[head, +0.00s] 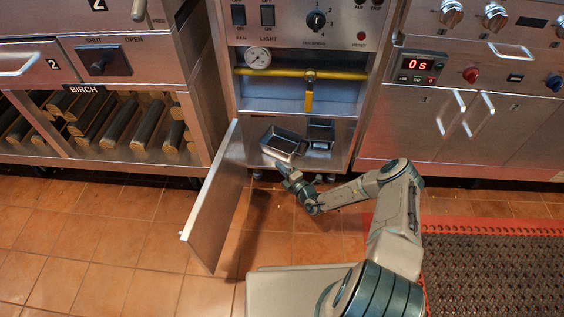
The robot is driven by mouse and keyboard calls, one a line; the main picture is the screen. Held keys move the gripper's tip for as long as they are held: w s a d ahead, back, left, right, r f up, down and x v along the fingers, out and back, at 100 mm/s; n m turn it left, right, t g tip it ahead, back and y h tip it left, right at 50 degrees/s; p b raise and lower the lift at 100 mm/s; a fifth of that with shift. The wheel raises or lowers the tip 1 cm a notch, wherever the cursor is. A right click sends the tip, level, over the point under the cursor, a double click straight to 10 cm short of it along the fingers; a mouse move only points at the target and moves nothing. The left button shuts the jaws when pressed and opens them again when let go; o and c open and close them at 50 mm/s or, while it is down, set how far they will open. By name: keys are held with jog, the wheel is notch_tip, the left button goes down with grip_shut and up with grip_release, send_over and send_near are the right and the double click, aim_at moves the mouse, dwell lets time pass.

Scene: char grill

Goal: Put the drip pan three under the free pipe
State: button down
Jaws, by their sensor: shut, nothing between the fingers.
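Two dark metal drip pans are in the lower part of the open cabinet. The left pan (283,143) sits turned at an angle near the front edge of the cabinet floor. The right pan (320,133) sits farther back; I cannot read a number on either. A yellow pipe (275,72) runs across the cabinet above them, with a yellow valve handle (309,99) hanging down. I cannot tell which pipe is the free one. My gripper (281,166) is shut and empty, just in front of and below the left pan; whether it touches the pan is unclear.
The cabinet door (217,200) stands open at the left of my gripper. Birch logs (130,122) lie in a rack at left. A red-edged mat (490,265) covers the floor at right. Open tiled floor (110,235) lies at left.

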jog(key=p+v, duration=0.2)
jog(key=v, duration=0.8)
jog(key=shift+s+p, duration=0.25)
jog(key=shift+p, duration=0.1)
jog(key=s+a+r+n+g+y+p, duration=0.1)
jog(key=s+r+n+g+p, duration=0.2)
jog(key=r+n+g+p, duration=0.9)
jog(key=s+a+r+n+g+y+p, duration=0.1)
jog(key=s+a+r+n+g+p, duration=0.2)
jog(key=r+n, duration=1.9)
jog(key=s+d+r+n+t+h+p, duration=0.1)
jog(key=s+d+r+n+h+p, duration=0.2)
jog(key=r, duration=1.2)
jog(key=s+d+r+n+t+h+p, duration=0.1)
jog(key=s+d+r+n+h+p, duration=0.3)
jog(key=r, duration=1.2)
jog(key=s+d+r+n+t+h+p, duration=0.1)
jog(key=s+d+r+n+h+p, duration=0.3)
jog(key=s+r+p, duration=0.5)
jog(key=s+r+n+h, duration=0.1)
jog(key=s+r, duration=0.2)
jog(key=r, duration=0.4)
jog(key=shift+s+r+n+h, duration=0.15)
jog(key=shift+r+n+h, duration=0.05)
jog(key=shift+n+h, duration=0.1)
